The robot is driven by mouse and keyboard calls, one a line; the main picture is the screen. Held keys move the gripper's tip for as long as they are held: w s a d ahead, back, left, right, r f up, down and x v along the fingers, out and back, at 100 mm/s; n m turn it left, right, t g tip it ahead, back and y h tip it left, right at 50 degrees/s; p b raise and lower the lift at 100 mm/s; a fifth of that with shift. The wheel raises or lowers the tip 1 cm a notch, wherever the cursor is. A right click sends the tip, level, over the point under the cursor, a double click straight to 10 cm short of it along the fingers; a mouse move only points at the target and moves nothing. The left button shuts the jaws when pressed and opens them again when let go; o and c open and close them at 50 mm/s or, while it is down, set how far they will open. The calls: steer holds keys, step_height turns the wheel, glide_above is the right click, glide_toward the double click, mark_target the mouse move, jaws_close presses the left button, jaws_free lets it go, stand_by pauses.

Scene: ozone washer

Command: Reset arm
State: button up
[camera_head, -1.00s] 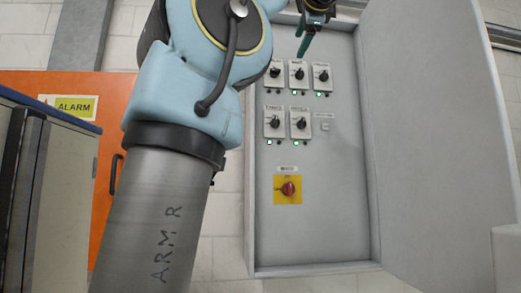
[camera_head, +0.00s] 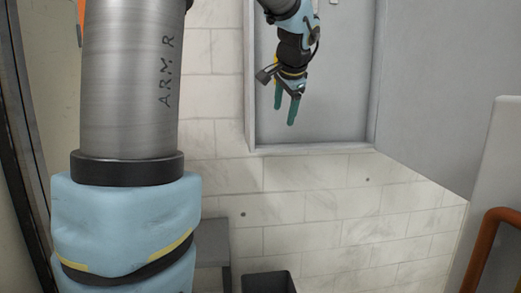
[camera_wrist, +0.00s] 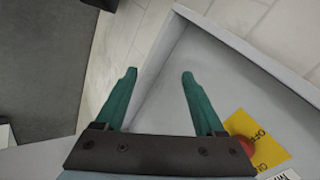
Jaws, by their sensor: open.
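My gripper (camera_head: 285,115) hangs at the end of my arm in front of the lower part of the open grey control cabinet (camera_head: 340,100) in the head view. Its two green fingers point down. In the wrist view my gripper (camera_wrist: 160,73) shows its fingers spread apart with nothing between them. The red rotary switch (camera_wrist: 243,147) on its yellow plate (camera_wrist: 262,137) shows at the lower right there, partly behind the right finger. I cannot tell whether the finger touches it. In the head view the cabinet's switches are out of frame or hidden.
The open cabinet door (camera_head: 430,90) stands to the right of my gripper. A white unit (camera_head: 502,150) with an orange pipe (camera_head: 485,245) is at the right edge. A dark bin (camera_head: 268,283) and a grey block (camera_head: 214,240) stand below. The tiled wall under the cabinet is clear.

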steer(key=s+a+f+n+g, duration=0.3)
steer(key=s+a+f+n, duration=0.2)
steer(key=s+f, duration=0.5)
steer(key=s+a+f+n+g, duration=0.3)
steer(key=s+a+f+n, duration=0.3)
steer(key=f, duration=1.1)
steer(key=s+a, duration=0.2)
steer(key=s, duration=0.2)
steer(key=shift+s+h, duration=0.35)
steer(key=shift+h, duration=0.05)
steer(key=shift+a, duration=0.1)
